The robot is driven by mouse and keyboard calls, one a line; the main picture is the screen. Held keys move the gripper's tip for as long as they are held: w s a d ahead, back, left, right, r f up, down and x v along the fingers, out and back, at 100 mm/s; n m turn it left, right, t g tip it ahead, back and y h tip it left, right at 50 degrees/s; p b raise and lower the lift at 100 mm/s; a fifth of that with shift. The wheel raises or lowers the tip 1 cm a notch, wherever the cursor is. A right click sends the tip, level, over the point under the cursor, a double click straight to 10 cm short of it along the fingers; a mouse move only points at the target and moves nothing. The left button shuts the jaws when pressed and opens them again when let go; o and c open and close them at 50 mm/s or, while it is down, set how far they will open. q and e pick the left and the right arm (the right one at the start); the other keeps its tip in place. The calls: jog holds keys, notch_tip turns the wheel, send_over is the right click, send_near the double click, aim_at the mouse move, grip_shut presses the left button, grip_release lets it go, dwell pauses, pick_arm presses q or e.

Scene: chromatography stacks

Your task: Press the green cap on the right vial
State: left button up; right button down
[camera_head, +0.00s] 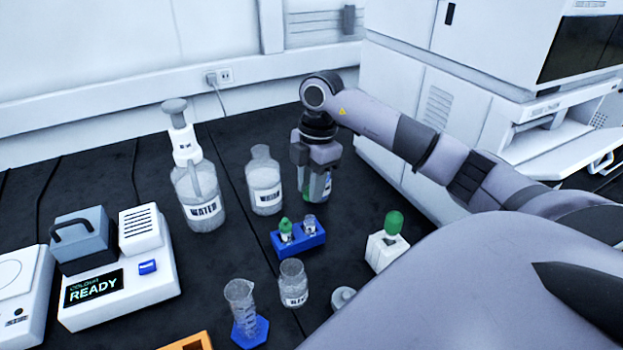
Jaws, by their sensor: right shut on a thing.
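A blue rack (299,243) on the black bench holds two small vials. The left vial (286,230) has a green cap on top. The right vial (309,225) looks clear or greyish at its top, with no green on it that I can see. Another green cap (393,222) stands on a white block (386,254) right of the rack. My left gripper is not in view.
A WATER wash bottle (199,199) and a second labelled bottle (264,182) stand left of the gripper. A small bottle (293,285) and a graduated cylinder (243,308) stand in front. A READY device (120,294) sits left; a large white instrument (470,125) stands behind right.

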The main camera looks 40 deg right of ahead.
aim_at(309, 218)
notch_tip(309, 218, down, 4)
jog(key=b, duration=0.3)
jog(key=shift+r, duration=0.1)
jog(key=shift+f+b, duration=0.4)
jog(key=shift+f, duration=0.45)
jog(key=shift+p, duration=0.3)
jog(key=shift+f+p, duration=0.15)
jog(key=shift+p, duration=0.55)
dwell(1.5)
jog(key=shift+c, duration=1.6)
grip_release()
